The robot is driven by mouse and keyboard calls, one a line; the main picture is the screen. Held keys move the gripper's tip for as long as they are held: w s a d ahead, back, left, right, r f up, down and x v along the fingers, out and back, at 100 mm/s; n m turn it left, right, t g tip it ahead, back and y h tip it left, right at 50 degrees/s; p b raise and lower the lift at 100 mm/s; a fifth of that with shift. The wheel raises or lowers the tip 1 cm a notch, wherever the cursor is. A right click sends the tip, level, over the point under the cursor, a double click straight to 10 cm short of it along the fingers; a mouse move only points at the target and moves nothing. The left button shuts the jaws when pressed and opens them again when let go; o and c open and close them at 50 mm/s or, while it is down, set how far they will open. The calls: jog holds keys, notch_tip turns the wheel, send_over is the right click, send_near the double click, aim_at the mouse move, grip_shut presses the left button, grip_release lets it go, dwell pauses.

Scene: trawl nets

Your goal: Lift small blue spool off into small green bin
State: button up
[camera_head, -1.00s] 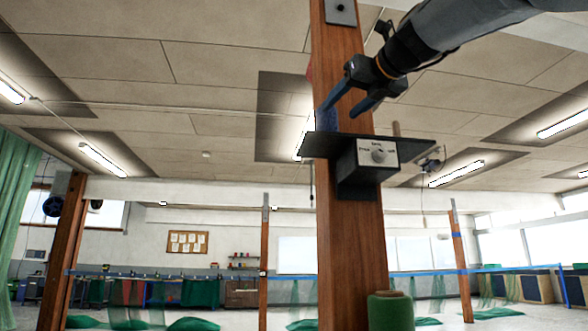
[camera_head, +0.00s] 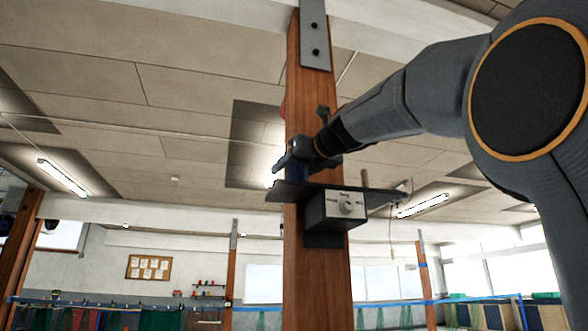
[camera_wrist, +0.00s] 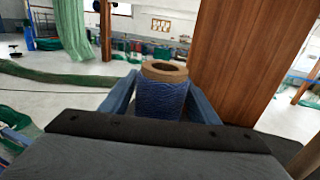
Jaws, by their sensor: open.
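The small blue spool (camera_wrist: 160,98) stands upright in the wrist view, with a tan core showing at its top. It sits between the two blue fingers of my gripper (camera_wrist: 161,88), which are open on either side of it. In the head view my gripper (camera_head: 290,160) is just above the dark shelf (camera_head: 285,190) on the wooden post. There I cannot clearly tell the spool from the fingers. I cannot make out a small green bin in either current view.
The wooden post (camera_head: 318,270) rises beside the spool; it also shows in the wrist view (camera_wrist: 240,55). A box with a dial (camera_head: 345,204) hangs under the shelf. A thin peg (camera_head: 365,178) stands at the shelf's right. Green netting (camera_wrist: 70,78) lies on the floor.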

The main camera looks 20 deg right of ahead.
jog(key=shift+w+a, duration=0.2)
jog(key=shift+w, duration=0.45)
jog(key=shift+c, duration=0.3)
jog(key=c, duration=0.8)
notch_tip(320, 180, up, 12)
jog(key=p, duration=0.4)
jog(key=b+v, duration=0.6)
jog(key=v, duration=1.2)
jog(key=shift+b, duration=0.3)
jog(key=shift+p, duration=0.55)
